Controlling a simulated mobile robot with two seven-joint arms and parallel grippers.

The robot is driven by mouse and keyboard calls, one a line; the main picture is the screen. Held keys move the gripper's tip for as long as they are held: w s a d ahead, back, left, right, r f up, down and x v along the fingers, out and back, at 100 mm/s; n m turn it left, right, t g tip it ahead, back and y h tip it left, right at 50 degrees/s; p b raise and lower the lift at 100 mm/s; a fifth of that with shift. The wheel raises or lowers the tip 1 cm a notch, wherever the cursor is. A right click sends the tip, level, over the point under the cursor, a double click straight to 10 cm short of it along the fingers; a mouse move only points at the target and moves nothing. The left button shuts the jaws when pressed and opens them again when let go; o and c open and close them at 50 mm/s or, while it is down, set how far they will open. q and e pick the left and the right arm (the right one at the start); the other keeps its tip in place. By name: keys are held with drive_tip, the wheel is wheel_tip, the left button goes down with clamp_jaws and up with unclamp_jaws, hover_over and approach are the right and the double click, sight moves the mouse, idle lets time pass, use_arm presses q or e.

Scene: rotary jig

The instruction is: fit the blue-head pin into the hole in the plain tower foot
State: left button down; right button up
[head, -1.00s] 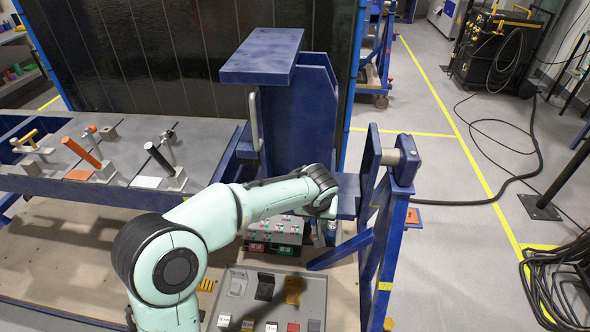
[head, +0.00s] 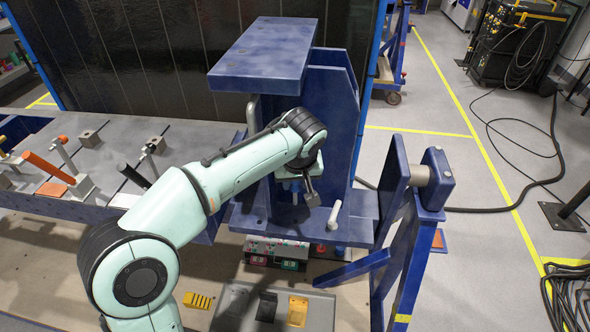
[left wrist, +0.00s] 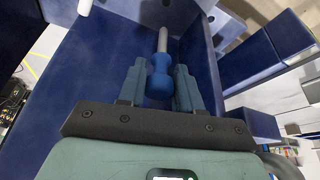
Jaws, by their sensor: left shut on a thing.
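My left gripper (head: 298,190) is in front of the blue tower (head: 328,95), over the blue foot plate (head: 262,220). In the left wrist view my left gripper (left wrist: 158,85) is shut on the blue-head pin (left wrist: 160,78), with its blue head between the fingers. The pin's grey shank points away from the gripper, along a blue surface. In the head view the pin is mostly hidden by the gripper. I cannot make out the hole in the foot. My right gripper is not in view.
A pale rod (head: 335,214) stands tilted at the foot plate's right part. A blue stand (head: 412,235) is on the right. A bench with clamps (head: 70,175) is at left. A grey tray (head: 240,302) and a box with red and green parts (head: 275,252) lie below.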

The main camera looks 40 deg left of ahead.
sight(296, 199)
use_arm(q)
drive_tip(key=shift+s+d+r, duration=0.1)
drive_tip(key=shift+s+d, duration=0.05)
drive_tip(key=shift+d, duration=0.05)
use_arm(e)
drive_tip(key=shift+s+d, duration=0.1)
